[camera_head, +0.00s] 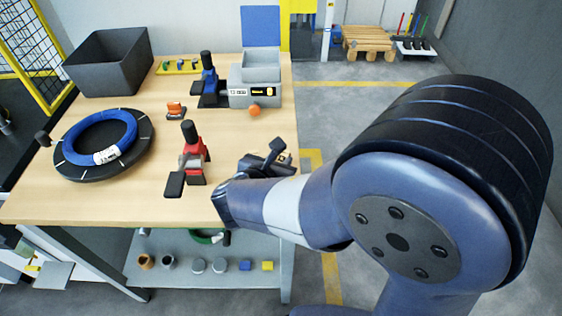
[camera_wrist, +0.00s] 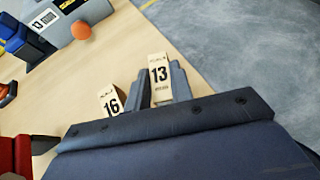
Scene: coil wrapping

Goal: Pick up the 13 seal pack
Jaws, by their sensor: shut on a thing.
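The 13 seal pack (camera_wrist: 159,74) is a small cream packet with a black 13, upright in the wrist view. My gripper (camera_wrist: 160,88) is shut on it, with a grey finger on either side of its lower part. The 16 seal pack (camera_wrist: 109,101) is a similar packet, tilted, just left of the fingers and partly hidden by my wrist. In the head view my gripper (camera_head: 268,160) is low over the right edge of the table, and the packs are too small to read there.
The front middle of the tabletop is clear.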

